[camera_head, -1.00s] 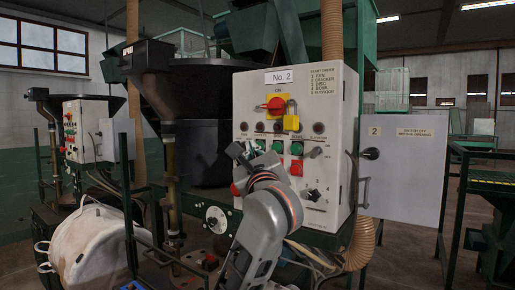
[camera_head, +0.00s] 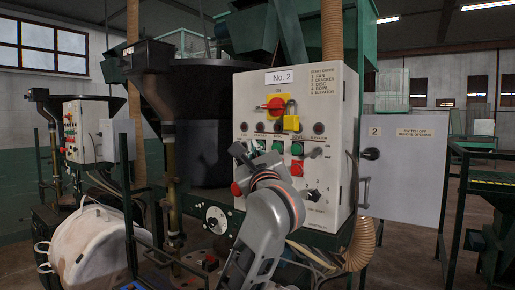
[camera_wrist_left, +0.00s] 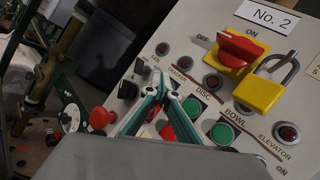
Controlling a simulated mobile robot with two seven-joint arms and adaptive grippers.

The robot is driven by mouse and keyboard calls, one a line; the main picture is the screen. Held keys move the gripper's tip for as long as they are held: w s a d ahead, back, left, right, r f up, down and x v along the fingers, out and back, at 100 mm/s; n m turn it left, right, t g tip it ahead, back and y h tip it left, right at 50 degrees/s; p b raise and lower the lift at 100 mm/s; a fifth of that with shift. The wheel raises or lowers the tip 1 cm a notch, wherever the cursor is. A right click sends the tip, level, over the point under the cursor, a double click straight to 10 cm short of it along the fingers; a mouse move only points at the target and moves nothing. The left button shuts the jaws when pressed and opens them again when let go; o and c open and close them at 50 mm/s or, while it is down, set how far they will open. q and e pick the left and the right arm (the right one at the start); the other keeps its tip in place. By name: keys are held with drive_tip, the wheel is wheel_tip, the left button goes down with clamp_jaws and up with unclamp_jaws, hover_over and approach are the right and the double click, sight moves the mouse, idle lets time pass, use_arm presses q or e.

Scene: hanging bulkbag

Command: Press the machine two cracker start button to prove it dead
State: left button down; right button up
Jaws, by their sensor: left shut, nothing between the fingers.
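The machine two panel (camera_head: 335,110), a light box marked No. 2, also fills much of the left wrist view (camera_wrist_left: 185,25). Its red and yellow isolator switch (camera_head: 274,103) carries a yellow padlock (camera_head: 291,121); both show in the wrist view, switch (camera_wrist_left: 240,47) and padlock (camera_wrist_left: 260,92). My left gripper (camera_head: 240,151) is shut and empty at the row of buttons. In the wrist view its fingertips (camera_wrist_left: 164,82) lie over the cracker position and hide the button there. Contact cannot be told. Green disc (camera_wrist_left: 192,107) and bowl (camera_wrist_left: 222,132) buttons show beside them. My right gripper is out of view.
A red mushroom button (camera_wrist_left: 100,118) sits low on the panel, left of the fingers. The panel's open door (camera_head: 405,165) stands to the right. Another machine's panel (camera_head: 86,130) is at the left. A ribbed hose (camera_head: 361,245) hangs below the door.

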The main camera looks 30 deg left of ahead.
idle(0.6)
use_arm(q)
drive_tip(key=shift+s+f, duration=0.1)
drive_tip(key=shift+s, duration=0.6)
drive_tip(key=shift+s, duration=0.1)
drive_tip(key=s, duration=0.1)
drive_tip(key=s+p, duration=0.1)
drive_tip(key=s, duration=0.3)
drive_tip(key=shift+a+p, duration=0.25)
drive_tip(key=shift+p, duration=0.05)
drive_tip(key=shift+w, duration=0.1)
idle(0.4)
